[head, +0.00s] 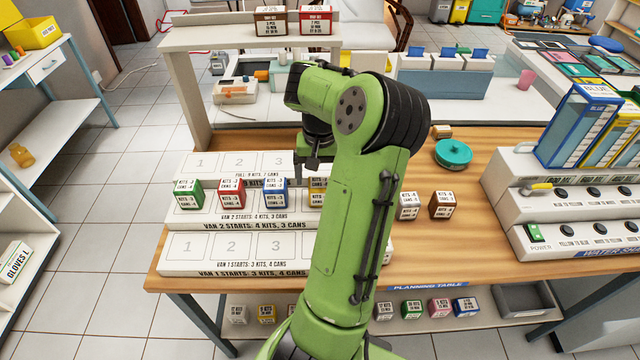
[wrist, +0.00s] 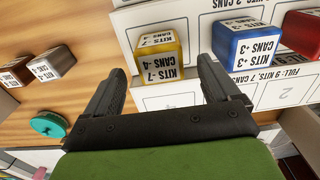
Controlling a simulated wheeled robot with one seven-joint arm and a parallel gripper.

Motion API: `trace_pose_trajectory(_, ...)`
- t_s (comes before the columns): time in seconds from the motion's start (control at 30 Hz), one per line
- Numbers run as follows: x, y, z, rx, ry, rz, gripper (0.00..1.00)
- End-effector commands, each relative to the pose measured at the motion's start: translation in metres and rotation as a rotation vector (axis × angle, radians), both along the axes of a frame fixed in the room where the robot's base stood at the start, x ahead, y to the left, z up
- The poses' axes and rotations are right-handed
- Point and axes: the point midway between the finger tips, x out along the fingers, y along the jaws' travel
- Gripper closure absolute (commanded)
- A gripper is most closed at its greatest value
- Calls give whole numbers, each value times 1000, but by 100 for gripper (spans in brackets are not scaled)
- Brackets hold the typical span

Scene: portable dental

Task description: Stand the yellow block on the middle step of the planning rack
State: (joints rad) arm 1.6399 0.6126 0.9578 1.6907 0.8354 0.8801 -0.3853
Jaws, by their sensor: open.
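The yellow block (head: 317,198) stands upright on the middle step of the white planning rack (head: 245,224), at the right of a row with the green block (head: 188,195), red block (head: 231,193) and blue block (head: 275,193). My arm partly hides it in the head view. In the wrist view the yellow block (wrist: 157,58) lies ahead of and between the fingertips, with visible space on both sides. My gripper (wrist: 160,70) is open and empty. In the head view my gripper (head: 306,172) is just behind and above the yellow block.
A white block (head: 408,205) and a brown block (head: 442,205) stand on the table right of the rack. A teal round container (head: 453,153) is behind them. The top step (head: 237,163) and bottom step (head: 237,247) look empty where visible.

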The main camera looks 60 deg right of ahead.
Motion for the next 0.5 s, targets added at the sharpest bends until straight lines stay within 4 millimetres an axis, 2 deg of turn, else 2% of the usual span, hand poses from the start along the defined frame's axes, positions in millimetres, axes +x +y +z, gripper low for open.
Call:
trace_pose_trajectory(0.03, 0, -1, 19, -5, 1, -1, 11)
trace_pose_trajectory(0.2, 0, 0, 51, -1, 0, 1, 11)
trace_pose_trajectory(0.33, 0, 0, 59, 1, 0, 0, 11)
trace_pose_trajectory(0.5, 0, 0, 59, 1, 0, 0, 11)
